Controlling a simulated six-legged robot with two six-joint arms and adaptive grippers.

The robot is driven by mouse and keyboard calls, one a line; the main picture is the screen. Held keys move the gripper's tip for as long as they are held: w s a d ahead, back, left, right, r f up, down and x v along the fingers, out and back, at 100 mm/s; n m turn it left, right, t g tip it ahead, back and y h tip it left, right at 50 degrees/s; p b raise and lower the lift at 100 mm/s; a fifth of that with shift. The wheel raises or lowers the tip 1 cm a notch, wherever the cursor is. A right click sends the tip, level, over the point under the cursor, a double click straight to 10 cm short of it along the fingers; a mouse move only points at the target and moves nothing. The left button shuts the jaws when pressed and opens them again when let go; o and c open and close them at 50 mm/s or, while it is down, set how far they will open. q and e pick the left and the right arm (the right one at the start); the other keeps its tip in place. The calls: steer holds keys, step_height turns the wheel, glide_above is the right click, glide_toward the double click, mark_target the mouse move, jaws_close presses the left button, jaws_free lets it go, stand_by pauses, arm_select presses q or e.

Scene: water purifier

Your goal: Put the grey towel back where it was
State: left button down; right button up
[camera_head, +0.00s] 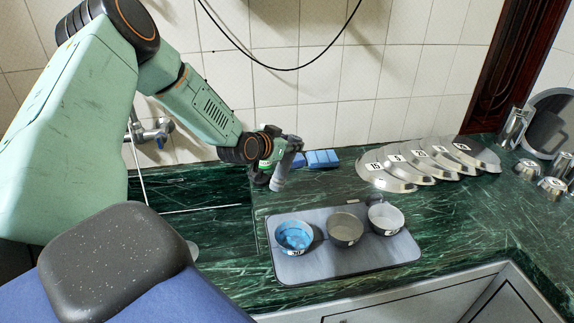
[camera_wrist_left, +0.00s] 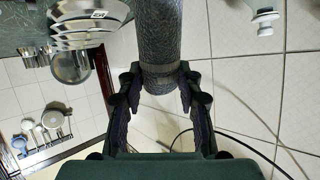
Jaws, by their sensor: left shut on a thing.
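My left gripper (camera_head: 288,152) reaches in from the left, above the dark green counter near the tiled wall. It is shut on the grey towel (camera_head: 280,178), which looks like a narrow roll and hangs downward from the fingers. In the left wrist view the towel (camera_wrist_left: 160,45) is a dark, textured grey cylinder between the two fingers, running up out of the picture. I cannot tell whether its lower end touches the counter. My right gripper is not in view.
A blue folded item (camera_head: 322,158) lies just right of the gripper. A grey tray (camera_head: 350,270) holds three bowls (camera_head: 345,229) in front. Several numbered lids (camera_head: 386,172) overlap to the right. A tap (camera_head: 150,132) and sink are at left.

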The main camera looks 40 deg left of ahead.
mark_target(287, 158)
arm_select(q)
steer(key=shift+a+f, duration=0.15)
steer(key=shift+f, duration=0.3)
steer(key=f, duration=0.2)
steer(key=f+b, duration=0.1)
steer(key=shift+w+d+f, duration=0.3)
steer(key=shift+d+f, duration=0.05)
steer(key=shift+d, duration=0.05)
steer(key=shift+s+a, duration=0.2)
steer(key=shift+a, duration=0.1)
steer(key=shift+f, duration=0.2)
steer(key=c, duration=1.1)
jaws_free()
steer(key=shift+w+d, duration=0.15)
steer(key=shift+d, duration=0.1)
steer(key=shift+o, duration=1)
steer(key=shift+a, duration=0.1)
steer(key=shift+s+a, duration=0.15)
steer(key=shift+s, duration=0.05)
